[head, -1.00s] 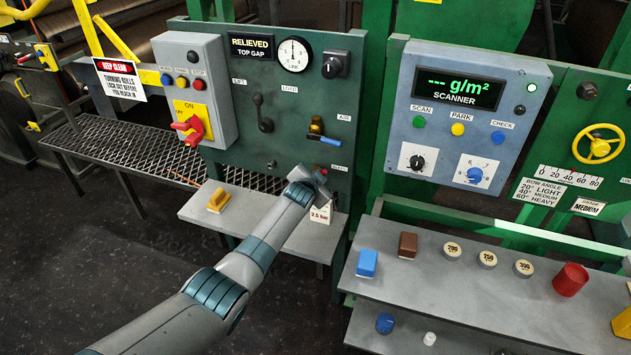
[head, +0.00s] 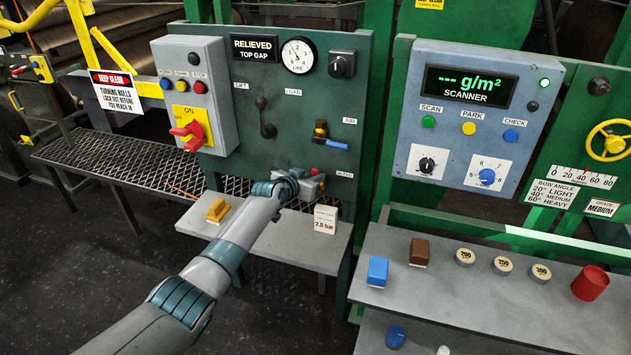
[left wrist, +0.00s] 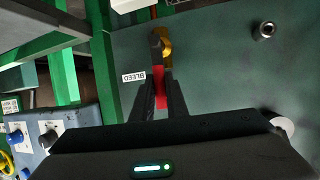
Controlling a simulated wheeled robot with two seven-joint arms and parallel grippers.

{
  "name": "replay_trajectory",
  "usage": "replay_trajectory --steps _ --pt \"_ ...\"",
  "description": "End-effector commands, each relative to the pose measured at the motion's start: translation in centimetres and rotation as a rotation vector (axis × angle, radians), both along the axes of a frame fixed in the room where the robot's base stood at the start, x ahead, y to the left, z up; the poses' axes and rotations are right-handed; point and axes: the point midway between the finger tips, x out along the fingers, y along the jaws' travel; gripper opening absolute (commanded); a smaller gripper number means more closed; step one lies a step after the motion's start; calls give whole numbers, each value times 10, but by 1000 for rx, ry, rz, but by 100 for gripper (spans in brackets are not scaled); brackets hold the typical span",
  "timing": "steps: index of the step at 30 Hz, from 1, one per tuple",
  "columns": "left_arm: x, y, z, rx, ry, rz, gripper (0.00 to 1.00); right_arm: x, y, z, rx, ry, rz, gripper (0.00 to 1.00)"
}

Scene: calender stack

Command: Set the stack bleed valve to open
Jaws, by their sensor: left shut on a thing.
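The bleed valve shows in the left wrist view as a brass body (left wrist: 165,46) with a red lever (left wrist: 159,88), beside the BLEED label (left wrist: 133,77). My left gripper (left wrist: 160,80) is shut on the red lever, one dark finger on each side of it. In the head view my left gripper (head: 314,184) is at the lower right of the dark green panel (head: 290,105), just left of the BLEED label (head: 343,174). A little red shows there; the gripper hides most of the valve. My right gripper is not in view.
Above the gripper is the air valve with a blue lever (head: 331,143). A pressure gauge (head: 298,56) is higher up. Below, a shelf (head: 290,245) holds a yellow block (head: 217,210) and a 2.5 bar card (head: 325,219). The scanner box (head: 470,120) stands to the right.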

Motion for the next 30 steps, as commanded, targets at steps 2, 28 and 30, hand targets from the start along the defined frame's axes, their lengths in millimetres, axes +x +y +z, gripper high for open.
replay_trajectory --steps 2,28,30 --pt "0 1 -2 -3 5 2 0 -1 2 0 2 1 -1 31" --pt "-6 4 3 0 0 0 32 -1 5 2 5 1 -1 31" --pt "-10 6 4 -1 2 0 32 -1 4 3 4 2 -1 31"
